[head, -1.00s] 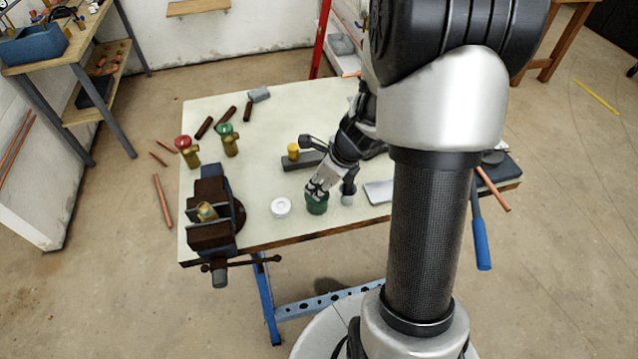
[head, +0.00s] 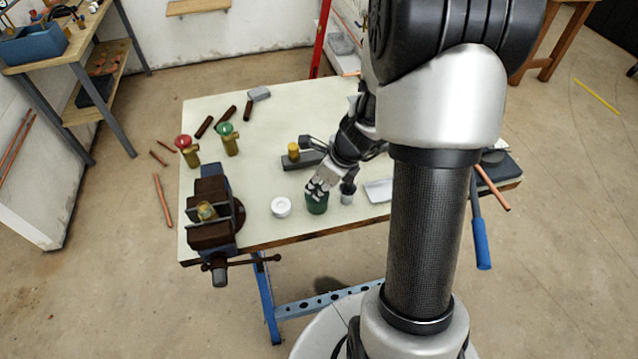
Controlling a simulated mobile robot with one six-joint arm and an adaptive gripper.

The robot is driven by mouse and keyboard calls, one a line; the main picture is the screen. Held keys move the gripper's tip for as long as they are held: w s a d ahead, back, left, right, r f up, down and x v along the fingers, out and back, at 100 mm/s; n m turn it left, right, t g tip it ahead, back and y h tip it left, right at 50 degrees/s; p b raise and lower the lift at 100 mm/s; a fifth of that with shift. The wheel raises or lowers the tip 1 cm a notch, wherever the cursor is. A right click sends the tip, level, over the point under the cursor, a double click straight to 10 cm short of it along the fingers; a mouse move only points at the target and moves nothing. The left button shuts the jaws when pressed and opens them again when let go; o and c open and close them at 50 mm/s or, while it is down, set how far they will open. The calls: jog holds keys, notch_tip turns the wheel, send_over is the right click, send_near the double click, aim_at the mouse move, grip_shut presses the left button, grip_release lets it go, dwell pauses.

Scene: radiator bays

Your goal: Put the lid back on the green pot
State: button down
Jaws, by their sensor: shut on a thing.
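The green pot (head: 317,206) stands upright near the front edge of the workbench (head: 262,150). My gripper (head: 316,191) points down right over its mouth, with the fingertips at rim height. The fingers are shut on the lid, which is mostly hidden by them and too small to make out. I cannot tell whether the lid touches the rim.
A white ring-shaped thing (head: 281,207) lies just left of the pot, and a small grey cup (head: 347,195) stands close on its right. A vise (head: 212,215) is at the left front. Two valves (head: 187,150) and a yellow-topped thing (head: 293,152) stand farther back.

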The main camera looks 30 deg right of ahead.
jog(key=c, duration=1.4)
grip_release()
jog(key=shift+o, duration=0.5)
jog(key=o, duration=0.4)
jog(key=shift+r+p, duration=3.55)
jog(key=shift+f, duration=0.1)
jog(key=shift+c, duration=0.2)
